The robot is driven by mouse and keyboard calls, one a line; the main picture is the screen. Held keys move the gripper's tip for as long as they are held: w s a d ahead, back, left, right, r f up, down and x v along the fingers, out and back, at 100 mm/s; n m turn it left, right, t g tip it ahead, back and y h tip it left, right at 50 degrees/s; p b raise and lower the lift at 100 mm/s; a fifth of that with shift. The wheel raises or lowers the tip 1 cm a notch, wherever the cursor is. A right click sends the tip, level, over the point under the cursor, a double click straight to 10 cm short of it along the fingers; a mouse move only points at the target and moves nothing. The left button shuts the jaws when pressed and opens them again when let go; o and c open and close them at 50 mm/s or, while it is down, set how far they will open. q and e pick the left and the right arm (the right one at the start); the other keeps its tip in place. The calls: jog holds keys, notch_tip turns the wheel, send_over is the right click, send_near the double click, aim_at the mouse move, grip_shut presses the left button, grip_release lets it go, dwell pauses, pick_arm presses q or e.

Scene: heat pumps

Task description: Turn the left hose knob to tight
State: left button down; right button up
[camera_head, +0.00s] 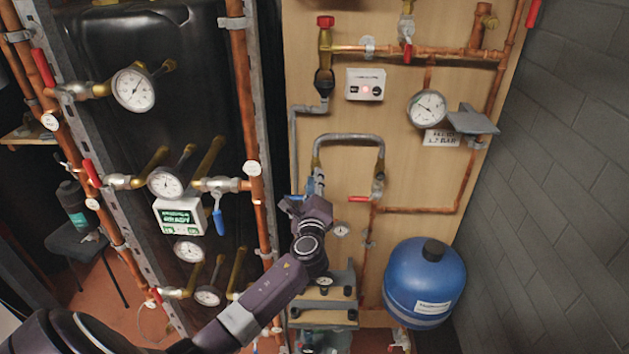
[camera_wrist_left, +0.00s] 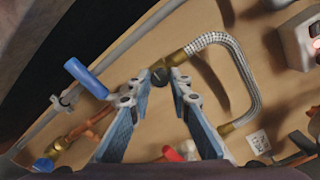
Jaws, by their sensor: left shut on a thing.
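The braided hose (camera_head: 348,137) arches on the wooden panel and also shows in the left wrist view (camera_wrist_left: 252,80). My left gripper (camera_head: 312,192) is at the hose's left end in the head view. In the left wrist view, my left gripper (camera_wrist_left: 159,84) is shut on the left hose knob (camera_wrist_left: 160,76), a small dark piece beside the brass hose end. The fingertips partly cover the knob, so its turn cannot be read. The hose's right end (camera_head: 378,187) is free of my grippers. My right gripper is not in view.
A blue valve handle (camera_wrist_left: 86,78) lies close to my left finger. A red handle (camera_head: 357,199) sits right of the gripper. A control box (camera_head: 365,85), a gauge (camera_head: 427,109) and a blue tank (camera_head: 424,284) are nearby. Copper pipes line the panel.

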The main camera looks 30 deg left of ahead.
pick_arm(q)
jog(key=shift+f, duration=0.1)
jog(key=c, duration=1.8)
grip_release()
jog(key=shift+o, duration=0.2)
jog(key=v, duration=1.2)
